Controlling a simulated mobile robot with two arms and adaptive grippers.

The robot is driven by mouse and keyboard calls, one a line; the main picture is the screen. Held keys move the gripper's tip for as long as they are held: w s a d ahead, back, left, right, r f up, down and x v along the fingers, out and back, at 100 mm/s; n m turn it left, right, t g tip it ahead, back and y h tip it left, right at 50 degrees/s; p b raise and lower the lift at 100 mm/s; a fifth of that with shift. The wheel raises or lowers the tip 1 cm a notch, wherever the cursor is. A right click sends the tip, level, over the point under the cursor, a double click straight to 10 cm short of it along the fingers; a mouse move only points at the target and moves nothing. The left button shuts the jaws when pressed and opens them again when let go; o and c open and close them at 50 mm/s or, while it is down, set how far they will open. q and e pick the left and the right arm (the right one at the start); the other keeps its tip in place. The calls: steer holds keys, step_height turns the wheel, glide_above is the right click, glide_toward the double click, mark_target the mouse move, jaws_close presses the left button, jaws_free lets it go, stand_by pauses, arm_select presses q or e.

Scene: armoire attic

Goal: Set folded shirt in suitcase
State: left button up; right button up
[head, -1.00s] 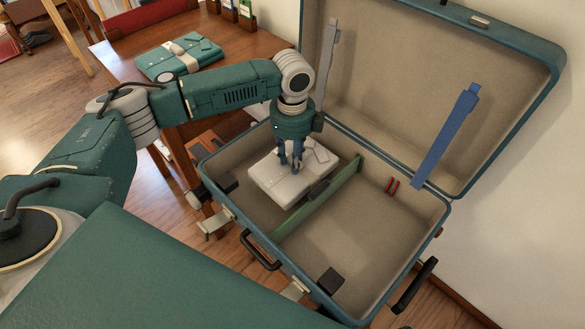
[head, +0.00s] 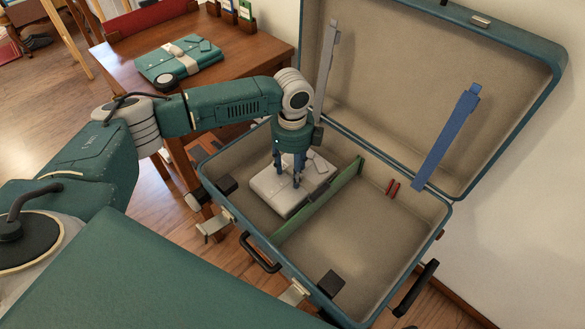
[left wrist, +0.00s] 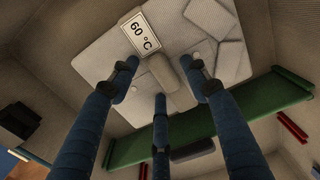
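A light grey folded shirt (head: 270,187) lies in the left compartment of the open teal suitcase (head: 452,212), to the left of the green divider (head: 325,204). In the left wrist view the shirt (left wrist: 88,60) shows a raised middle band and a "60 °C" label. My left gripper (head: 287,182) is right over the shirt, pointing down. Its fingers are spread and apart from the band, also in the left wrist view (left wrist: 159,75). Whether the fingertips touch the shirt I cannot tell. My right gripper is not in view.
A folded teal garment (head: 155,66) with a pale band lies on the wooden desk (head: 262,55). The raised lid (head: 400,80) stands behind, with a blue strap (head: 447,137). The right compartment (head: 345,240) is mostly bare, with small red pieces (head: 393,188) near its back wall.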

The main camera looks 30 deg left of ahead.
mark_target(292, 172)
arm_select(q)
steer(key=shift+r, duration=0.2)
step_height(292, 172, up, 12)
steer(key=p, duration=0.2)
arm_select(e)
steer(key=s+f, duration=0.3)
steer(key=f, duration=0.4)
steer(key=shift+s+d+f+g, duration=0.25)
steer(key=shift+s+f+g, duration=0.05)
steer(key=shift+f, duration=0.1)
arm_select(q)
steer(key=shift+f+p, duration=0.1)
steer(key=shift+p, duration=0.2)
